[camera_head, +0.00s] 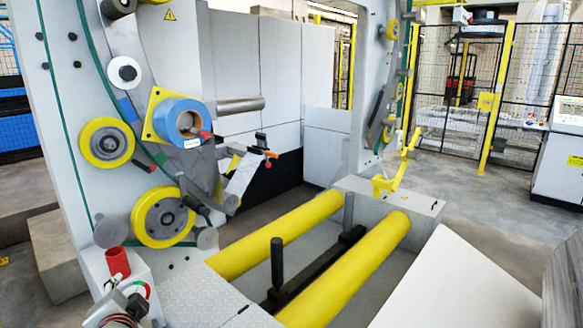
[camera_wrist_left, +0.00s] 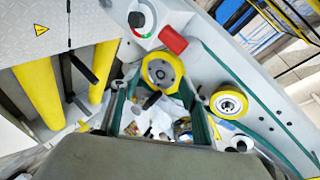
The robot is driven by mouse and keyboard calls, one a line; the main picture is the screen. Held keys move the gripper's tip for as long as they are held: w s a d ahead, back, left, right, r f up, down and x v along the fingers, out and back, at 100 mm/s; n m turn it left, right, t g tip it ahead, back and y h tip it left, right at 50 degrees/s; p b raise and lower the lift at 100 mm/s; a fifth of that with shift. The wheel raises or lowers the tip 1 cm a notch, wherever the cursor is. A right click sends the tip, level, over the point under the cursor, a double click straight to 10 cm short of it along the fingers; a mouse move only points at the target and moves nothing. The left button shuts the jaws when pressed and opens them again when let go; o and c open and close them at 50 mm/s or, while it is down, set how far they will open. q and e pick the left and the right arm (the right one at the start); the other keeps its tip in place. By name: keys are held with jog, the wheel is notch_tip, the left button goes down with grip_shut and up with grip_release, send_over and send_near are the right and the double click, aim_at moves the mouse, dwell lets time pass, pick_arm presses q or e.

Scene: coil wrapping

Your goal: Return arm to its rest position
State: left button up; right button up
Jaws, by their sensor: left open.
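My left gripper (camera_head: 128,306) shows only in part at the lower left edge of the head view, with wires by it. It is open and holds nothing that I can see. It is in front of the corner of the wrapping machine, near a red cylinder (camera_head: 117,262). In the left wrist view a broad grey-green body (camera_wrist_left: 150,160) fills the bottom, and the fingertips are not clear. The blue coil core (camera_head: 183,122) sits on a yellow square plate on the machine's white frame (camera_head: 72,110). My right gripper is not in view.
Yellow wheels (camera_head: 163,217) stick out from the frame. Two long yellow rollers (camera_head: 285,232) flank a dark bar with upright posts (camera_head: 277,262). The red cylinder also shows in the left wrist view (camera_wrist_left: 173,39). A control desk (camera_head: 560,150) and mesh fence stand at the right.

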pick_arm(q)
jog(key=s+f+g+h, duration=0.2)
jog(key=s+f+g, duration=0.3)
jog(key=s+f, duration=1.55)
jog(key=d+f+n+t+h, duration=0.3)
jog(key=d+f+h, duration=0.3)
jog(key=d+f, duration=0.7)
jog(key=shift+s+f, duration=0.2)
jog(key=shift+f, duration=0.7)
